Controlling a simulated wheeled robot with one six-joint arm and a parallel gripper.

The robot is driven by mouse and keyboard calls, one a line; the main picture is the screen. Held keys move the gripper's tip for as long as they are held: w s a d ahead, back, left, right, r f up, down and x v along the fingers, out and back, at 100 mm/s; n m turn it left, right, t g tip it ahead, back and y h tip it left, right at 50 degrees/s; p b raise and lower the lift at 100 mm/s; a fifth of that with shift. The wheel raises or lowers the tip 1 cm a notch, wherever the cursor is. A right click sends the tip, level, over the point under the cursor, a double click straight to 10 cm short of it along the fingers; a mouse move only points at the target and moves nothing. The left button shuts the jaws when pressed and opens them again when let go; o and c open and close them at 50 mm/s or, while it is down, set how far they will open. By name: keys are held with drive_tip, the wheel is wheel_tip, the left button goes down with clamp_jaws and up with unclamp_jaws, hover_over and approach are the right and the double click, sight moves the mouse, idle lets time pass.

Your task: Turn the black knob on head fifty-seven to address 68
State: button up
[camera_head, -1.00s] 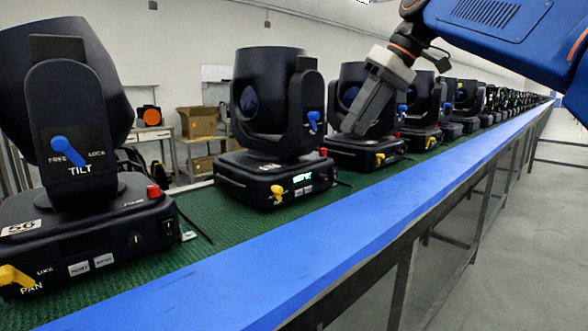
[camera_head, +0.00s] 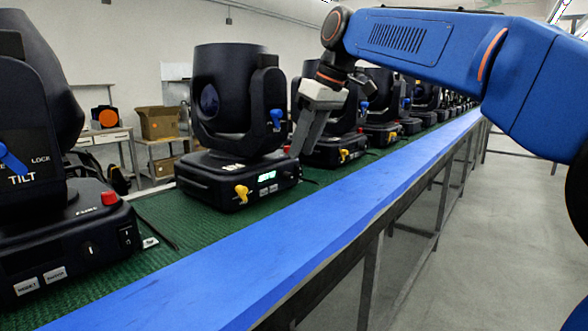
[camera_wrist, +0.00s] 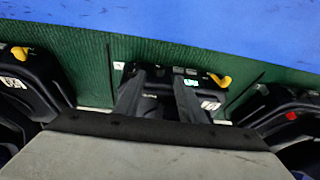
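The middle moving head (camera_head: 225,105) has a lit green display, a yellow pan lever (camera_head: 242,194) and a blue tilt lever (camera_head: 277,118); its number label is too blurred to read with certainty. The nearer head on the left, labelled 56 a second ago, shows its black knob (camera_head: 88,248) on its base. My gripper (camera_head: 298,150) points down at the right end of the middle head's base. In the wrist view my gripper's (camera_wrist: 158,76) two fingers are apart over that base, near the lit display (camera_wrist: 191,82). I cannot make out the middle head's own knob.
A row of similar heads recedes along the green mat (camera_head: 150,215) behind the blue table edge (camera_head: 250,255). In the wrist view, neighbouring heads flank my gripper left (camera_wrist: 25,75) and right (camera_wrist: 285,110). The grey floor (camera_head: 470,260) in front of the table is clear.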

sight(291, 177)
drive_tip(key=x, duration=0.6)
drive_tip(key=shift+a+f, duration=0.15)
drive_tip(key=shift+f, duration=0.25)
drive_tip(key=shift+w, duration=0.1)
clamp_jaws()
